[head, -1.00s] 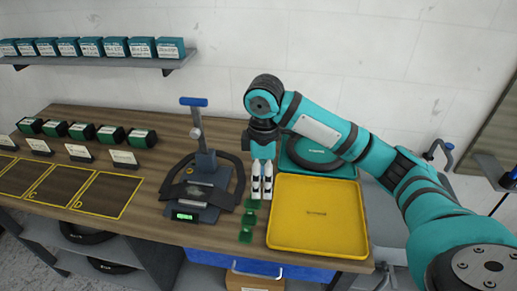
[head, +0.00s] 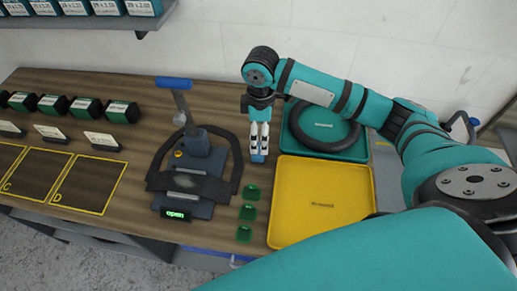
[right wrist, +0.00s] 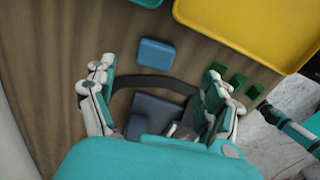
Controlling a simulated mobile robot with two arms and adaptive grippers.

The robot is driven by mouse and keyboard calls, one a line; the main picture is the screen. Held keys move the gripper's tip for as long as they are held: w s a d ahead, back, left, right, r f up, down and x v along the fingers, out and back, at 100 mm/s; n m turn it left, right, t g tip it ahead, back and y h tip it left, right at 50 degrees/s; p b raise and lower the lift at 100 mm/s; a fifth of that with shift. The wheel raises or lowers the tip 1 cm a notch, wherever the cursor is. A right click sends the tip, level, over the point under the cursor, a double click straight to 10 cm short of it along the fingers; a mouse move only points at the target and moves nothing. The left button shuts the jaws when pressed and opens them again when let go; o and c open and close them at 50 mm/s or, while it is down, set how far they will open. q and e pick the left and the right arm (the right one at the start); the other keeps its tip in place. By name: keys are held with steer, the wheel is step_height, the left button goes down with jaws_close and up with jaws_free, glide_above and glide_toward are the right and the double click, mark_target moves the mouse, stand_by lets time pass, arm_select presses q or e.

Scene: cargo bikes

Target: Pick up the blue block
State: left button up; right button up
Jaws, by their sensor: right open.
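The blue block (right wrist: 156,54) lies flat on the wooden bench in the right wrist view, just beyond my right gripper's fingertips and between their lines. In the head view a small part of the blue block (head: 258,158) shows below the fingertips. My right gripper (head: 260,146) points down above it, and the right gripper (right wrist: 157,76) is open and empty in the wrist view. Whether the fingers are level with the block is hard to tell. My left gripper is not in view.
A yellow tray (head: 318,240) and a teal tray (head: 348,154) holding a black ring stand right of the gripper. A press with a blue handle (head: 174,84) and a display reading "open" stands left. Several green pieces (head: 249,213) lie between. Green boxes and cards line the left.

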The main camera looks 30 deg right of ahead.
glide_above(258, 158)
steer(key=w+d, duration=0.2)
step_height(258, 158, down, 4)
steer(key=shift+a+f+p, duration=0.1)
steer(key=shift+p, duration=0.2)
steer(key=shift+f, duration=0.25)
steer(key=f+p, duration=0.1)
steer(key=f, duration=0.2)
steer(key=shift+w+d+f+p, duration=0.1)
steer(key=shift+d+f+p, duration=0.1)
steer(key=shift+f+p, duration=0.15)
steer(key=shift+f, duration=0.35)
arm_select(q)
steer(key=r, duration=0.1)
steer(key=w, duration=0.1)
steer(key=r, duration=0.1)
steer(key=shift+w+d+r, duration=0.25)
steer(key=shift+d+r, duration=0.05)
arm_select(e)
steer(key=shift+c, duration=0.2)
steer(key=c, duration=1.2)
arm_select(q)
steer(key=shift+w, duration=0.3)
arm_select(e)
steer(key=shift+r, duration=0.1)
